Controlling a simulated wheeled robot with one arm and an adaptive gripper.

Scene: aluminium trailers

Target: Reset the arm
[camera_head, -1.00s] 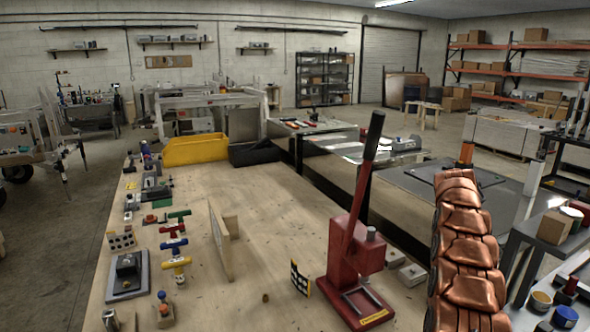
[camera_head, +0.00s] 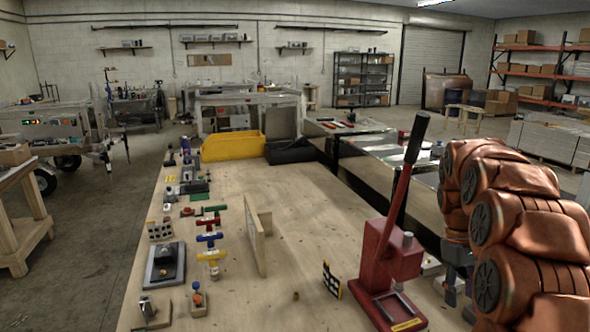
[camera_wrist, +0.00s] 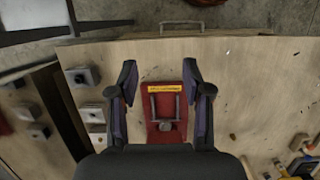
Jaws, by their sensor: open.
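My gripper (camera_wrist: 160,70) is open and empty in the wrist view, with its two dark fingers spread apart. The base of a red lever press (camera_wrist: 165,132) shows below and between the fingers. In the head view my copper-coloured arm (camera_head: 520,225) is bent at the right side. The gripper is hard to make out there, low beside the arm. The red press (camera_head: 385,270) stands upright on the wooden table, left of the arm, with its dark lever raised.
The wooden table (camera_head: 215,295) holds a row of small fixtures and coloured valves on its left. A wooden upright board (camera_head: 255,240) stands mid-table. Yellow (camera_head: 230,147) and black (camera_head: 290,153) bins sit at the far end. The table's middle is mostly clear.

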